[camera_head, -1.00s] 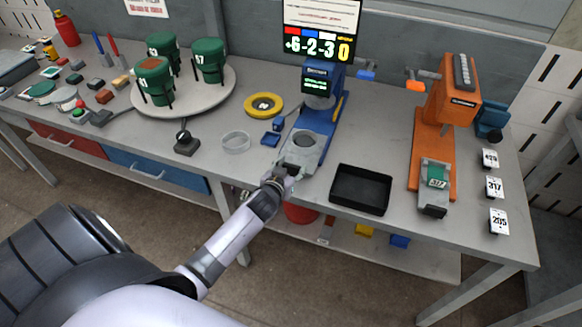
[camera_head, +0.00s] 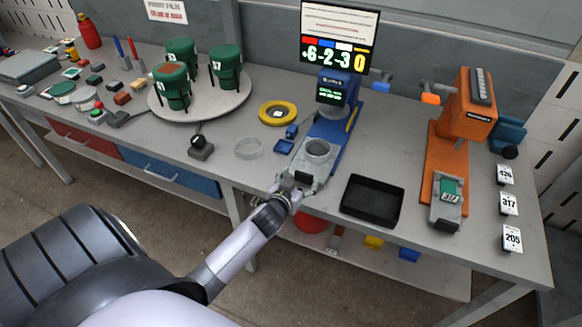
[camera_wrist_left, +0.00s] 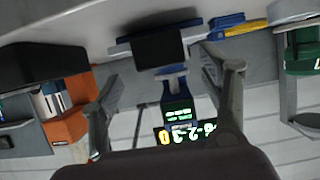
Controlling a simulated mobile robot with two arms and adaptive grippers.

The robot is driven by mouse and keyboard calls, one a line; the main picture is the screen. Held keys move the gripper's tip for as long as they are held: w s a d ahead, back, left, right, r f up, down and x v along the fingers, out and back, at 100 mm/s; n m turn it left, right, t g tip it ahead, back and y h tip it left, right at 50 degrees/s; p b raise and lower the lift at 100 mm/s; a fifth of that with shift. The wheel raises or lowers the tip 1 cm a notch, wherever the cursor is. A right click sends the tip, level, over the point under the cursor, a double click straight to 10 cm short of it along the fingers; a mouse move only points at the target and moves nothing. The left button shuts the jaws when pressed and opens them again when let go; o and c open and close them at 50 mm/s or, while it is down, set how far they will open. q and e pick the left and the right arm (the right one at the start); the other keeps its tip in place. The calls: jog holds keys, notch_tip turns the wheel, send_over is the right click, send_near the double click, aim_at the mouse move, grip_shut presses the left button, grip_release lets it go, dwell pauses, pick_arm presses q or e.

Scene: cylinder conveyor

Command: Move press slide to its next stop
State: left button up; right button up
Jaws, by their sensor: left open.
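The blue press (camera_head: 332,118) stands on the bench with a small green-lit display. Its grey slide (camera_head: 308,167) sticks out toward the front edge and carries a round grey ring (camera_head: 318,150). A black block (camera_head: 303,178) is at the slide's front end. My left gripper (camera_head: 290,190) is at that front end, its fingertips hard to make out from the head. In the left wrist view, which is upside down, the open fingers (camera_wrist_left: 168,75) are either side of a black block (camera_wrist_left: 158,48); gaps show on both sides. My right gripper is not in view.
A black tray (camera_head: 372,202) lies right of the slide. An orange press (camera_head: 455,145) stands farther right. A clear round dish (camera_head: 248,149), a black knob (camera_head: 200,147) and a turntable (camera_head: 205,105) with green fixtures are to the left. The bench's front edge is close below my gripper.

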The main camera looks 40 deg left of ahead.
pick_arm(q)
jog(key=v, duration=0.9)
jog(key=shift+s+f, duration=0.1)
